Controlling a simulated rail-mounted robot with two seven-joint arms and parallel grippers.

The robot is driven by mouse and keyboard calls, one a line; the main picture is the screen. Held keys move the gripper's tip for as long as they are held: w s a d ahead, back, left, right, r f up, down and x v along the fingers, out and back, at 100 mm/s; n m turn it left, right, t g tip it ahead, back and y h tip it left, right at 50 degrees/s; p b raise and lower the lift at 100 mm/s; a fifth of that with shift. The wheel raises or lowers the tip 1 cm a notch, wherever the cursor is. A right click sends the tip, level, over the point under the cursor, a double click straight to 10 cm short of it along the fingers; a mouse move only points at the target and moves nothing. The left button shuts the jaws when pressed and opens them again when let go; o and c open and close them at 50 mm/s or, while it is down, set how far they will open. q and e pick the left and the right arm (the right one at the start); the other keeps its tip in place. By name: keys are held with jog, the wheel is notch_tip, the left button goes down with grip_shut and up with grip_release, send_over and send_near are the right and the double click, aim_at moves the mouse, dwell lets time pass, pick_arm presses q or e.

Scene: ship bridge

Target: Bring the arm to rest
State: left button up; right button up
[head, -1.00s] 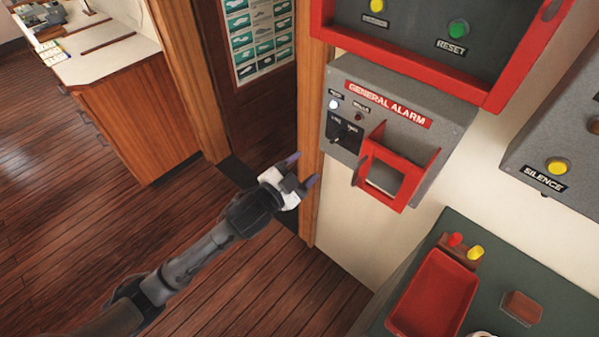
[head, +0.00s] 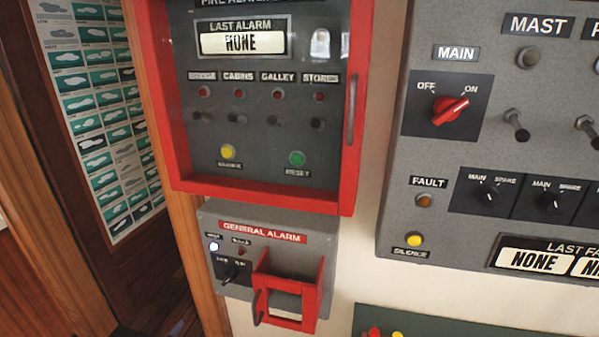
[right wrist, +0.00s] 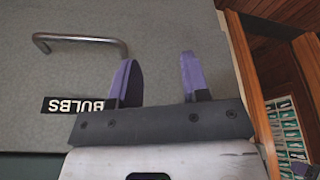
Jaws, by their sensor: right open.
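My right gripper (right wrist: 157,72) shows in the right wrist view with its two purple fingers apart and nothing between them. It is in front of a grey panel face (right wrist: 90,75) with a metal bar handle (right wrist: 80,41) and a label reading BULBS (right wrist: 73,105). I cannot tell how far the fingers are from that face. The right arm does not show in the head view.
The general alarm box (head: 210,285) with its red frame hangs below the red-framed fire alarm panel (head: 350,110). A grey panel with switches (head: 400,160) is at right. A doorway with a poster (head: 110,140) is at left. A green surface (head: 450,323) shows at the bottom.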

pick_arm(q)
jog(key=s+d+f+n+g+p, duration=0.1)
jog(key=s+f+g, duration=0.3)
jog(key=s, duration=0.7)
jog(key=s+d+f+n+g+p, duration=0.1)
jog(key=s+f+n+g+p, duration=0.1)
jog(key=s, duration=0.8)
jog(key=s+f+n+g+y+p, duration=0.1)
jog(key=s+f+n+g+p, duration=0.1)
jog(key=s+f+g, duration=0.4)
jog(key=shift+s+d+f+n, duration=0.45)
jog(key=shift+s+f, duration=0.65)
jog(key=shift+s, duration=1.75)
